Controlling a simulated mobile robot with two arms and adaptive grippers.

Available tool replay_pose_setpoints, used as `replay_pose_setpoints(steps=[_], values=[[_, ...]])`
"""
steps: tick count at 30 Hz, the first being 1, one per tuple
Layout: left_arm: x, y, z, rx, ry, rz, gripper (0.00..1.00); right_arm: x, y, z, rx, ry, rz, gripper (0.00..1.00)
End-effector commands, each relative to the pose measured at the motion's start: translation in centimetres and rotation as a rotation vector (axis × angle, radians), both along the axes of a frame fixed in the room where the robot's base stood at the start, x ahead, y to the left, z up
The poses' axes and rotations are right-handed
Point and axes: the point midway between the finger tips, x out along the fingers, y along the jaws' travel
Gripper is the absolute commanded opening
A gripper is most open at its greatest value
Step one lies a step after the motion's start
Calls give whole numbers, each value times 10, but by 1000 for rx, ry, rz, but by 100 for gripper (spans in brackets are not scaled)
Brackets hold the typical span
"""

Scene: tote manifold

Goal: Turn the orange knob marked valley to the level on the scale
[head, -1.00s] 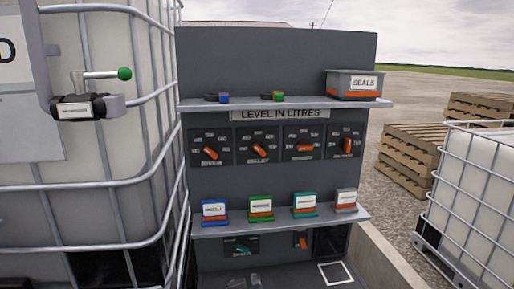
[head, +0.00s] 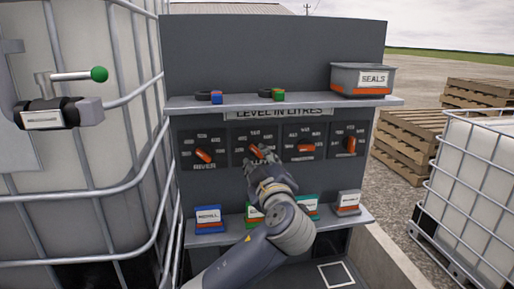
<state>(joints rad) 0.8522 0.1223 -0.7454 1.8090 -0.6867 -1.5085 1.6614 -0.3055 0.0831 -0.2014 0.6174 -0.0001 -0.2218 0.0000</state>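The second dial from the left on the grey panel carries an orange knob (head: 257,151), tilted from upper left to lower right. Its name plate is mostly covered by my gripper; in the earlier view it seems to read valley. My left gripper (head: 260,162) reaches up from below, its fingertips apart just below and around the knob's lower part. I cannot tell whether they touch it. The scale numbers are too small to read surely. My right gripper is not in view.
Other orange knobs sit at the left (head: 203,156) and right (head: 306,148), (head: 350,144). A lower shelf (head: 225,238) holds several labelled coloured blocks, partly behind my arm. An upper shelf (head: 310,101) carries a seals box (head: 361,80). A caged tank (head: 110,180) stands close at left.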

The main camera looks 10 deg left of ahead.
Motion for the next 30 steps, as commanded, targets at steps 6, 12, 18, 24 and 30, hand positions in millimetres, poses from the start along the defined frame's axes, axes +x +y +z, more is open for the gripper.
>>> replay_pose_setpoints(steps=[6, 12, 18, 24, 30], values=[[31, 13, 3, 3, 1, 0, 32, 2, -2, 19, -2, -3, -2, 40], [41, 18, 0, 0, 2, 0, 32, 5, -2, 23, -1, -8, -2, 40], [42, 18, -1, 0, 1, -1, 32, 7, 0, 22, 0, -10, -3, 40], [42, 17, 0, -1, 1, -1, 1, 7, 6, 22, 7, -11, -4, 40], [42, 17, -1, 0, 2, -1, 0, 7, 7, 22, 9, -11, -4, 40]])
